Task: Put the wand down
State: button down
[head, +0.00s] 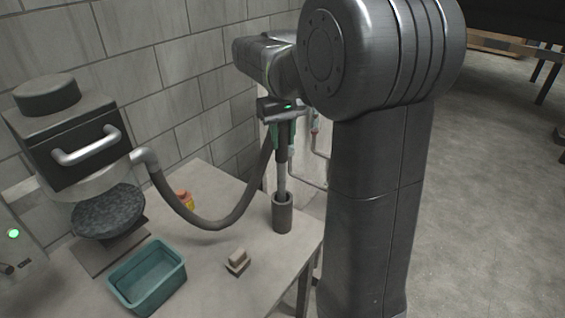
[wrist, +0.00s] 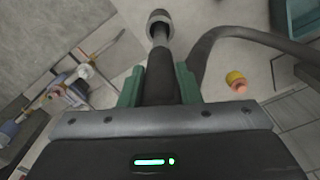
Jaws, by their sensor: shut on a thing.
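The wand (head: 282,172) is a dark handle with a paler metal tube below it, hanging upright from my gripper (head: 281,135). In the wrist view the wand (wrist: 161,82) runs away from me between the two green fingers of my gripper (wrist: 159,86), which are shut on its handle. A dark grey cylindrical holder (head: 282,214) stands near the table's right corner. The tube's lower end goes into the holder's mouth; how deep is hidden. The holder also shows around the tip in the wrist view (wrist: 158,17). A dark hose (head: 213,222) runs toward the wand.
A machine with a handled box (head: 65,140) stands at the left against the block wall. A teal bin (head: 148,278), a small pale block on a base (head: 237,262) and an orange-yellow item (head: 185,198) are on the table (head: 205,275). Pipes (head: 313,165) run behind the holder.

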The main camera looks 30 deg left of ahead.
aim_at(282, 124)
jog(key=shift+f, duration=3.4)
jog(key=shift+f, duration=0.15)
jog(key=c, duration=1.1)
grip_release()
jog(key=shift+o, duration=0.2)
notch_tip(282, 124, up, 12)
jog(key=shift+r, duration=0.15)
